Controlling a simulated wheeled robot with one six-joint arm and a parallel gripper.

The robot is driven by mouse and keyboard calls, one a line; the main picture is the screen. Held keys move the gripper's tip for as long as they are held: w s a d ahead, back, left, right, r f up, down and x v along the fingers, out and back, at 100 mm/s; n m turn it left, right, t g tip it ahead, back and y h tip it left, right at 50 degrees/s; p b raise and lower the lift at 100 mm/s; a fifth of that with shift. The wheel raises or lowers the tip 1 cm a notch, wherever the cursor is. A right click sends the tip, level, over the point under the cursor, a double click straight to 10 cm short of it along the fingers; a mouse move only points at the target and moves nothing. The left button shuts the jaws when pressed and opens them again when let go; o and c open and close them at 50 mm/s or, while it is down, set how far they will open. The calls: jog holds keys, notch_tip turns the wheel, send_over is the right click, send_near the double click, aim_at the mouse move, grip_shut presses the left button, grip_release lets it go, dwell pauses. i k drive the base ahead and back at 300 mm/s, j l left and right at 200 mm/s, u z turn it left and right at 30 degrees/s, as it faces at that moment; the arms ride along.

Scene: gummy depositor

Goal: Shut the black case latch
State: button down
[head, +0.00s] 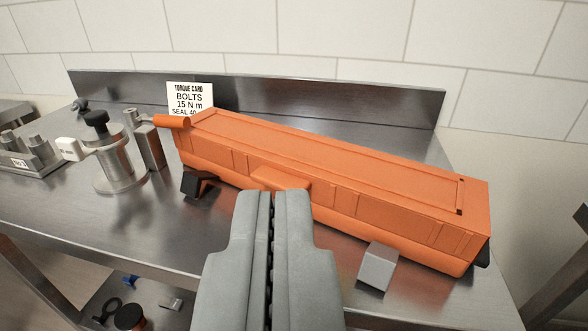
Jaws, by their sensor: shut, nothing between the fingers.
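A long orange case (350,205) lies on the steel bench with its lid down. A black latch (198,184) stands out from the lower front of the case near its left end. It looks swung out from the case wall. A grey latch-like block (378,266) stands out at the front near the right end. An orange handle (280,178) is at the middle of the front. My gripper (272,194) is shut and empty, its tips in front of the handle and to the right of the black latch. Whether the tips touch the case I cannot tell.
Left of the case stand a metal cylinder with a black knob (108,160) and a metal block (148,147). A torque card (190,97) stands behind the case. A steel backsplash (300,97) runs along the wall. Bare bench (120,220) lies in front of the black latch.

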aim_at(192, 180)
jog(key=i+l+u, duration=0.1)
jog(key=u, duration=0.25)
jog(key=l+u, duration=0.35)
